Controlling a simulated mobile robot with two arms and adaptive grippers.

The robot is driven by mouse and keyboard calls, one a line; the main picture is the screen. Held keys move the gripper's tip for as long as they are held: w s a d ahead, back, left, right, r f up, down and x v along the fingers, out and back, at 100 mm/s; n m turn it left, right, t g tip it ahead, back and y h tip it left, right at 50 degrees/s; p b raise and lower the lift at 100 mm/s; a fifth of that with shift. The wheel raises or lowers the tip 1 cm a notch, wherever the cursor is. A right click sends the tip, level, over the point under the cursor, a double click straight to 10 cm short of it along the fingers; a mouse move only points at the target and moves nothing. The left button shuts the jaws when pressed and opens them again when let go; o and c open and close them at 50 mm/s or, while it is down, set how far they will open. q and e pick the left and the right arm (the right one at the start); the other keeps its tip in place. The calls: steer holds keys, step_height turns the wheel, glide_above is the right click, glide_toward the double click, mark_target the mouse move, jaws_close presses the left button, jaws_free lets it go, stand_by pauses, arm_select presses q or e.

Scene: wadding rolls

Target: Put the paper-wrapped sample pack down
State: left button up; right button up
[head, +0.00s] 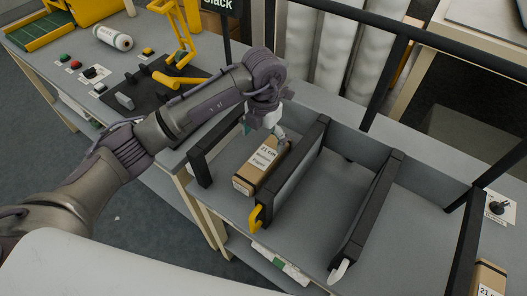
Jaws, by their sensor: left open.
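The paper-wrapped sample pack (257,170) is a brown box with a white label. It lies on the grey shelf top in the left bay, beside a dark divider. My left gripper (279,133) is just above the far end of the pack, with its fingers apart. Whether a finger touches the pack is hard to tell at this size. My right gripper is not in the head view.
Dark dividers (372,215) split the shelf into bays; the middle bay is empty. A yellow tab (256,217) and a white tab (339,270) mark divider ends. A white roll (113,38) lies on the left bench.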

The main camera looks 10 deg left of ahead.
arm_select(q)
step_height(320, 180, up, 4)
steer(key=shift+f, duration=0.25)
stand_by(0.4)
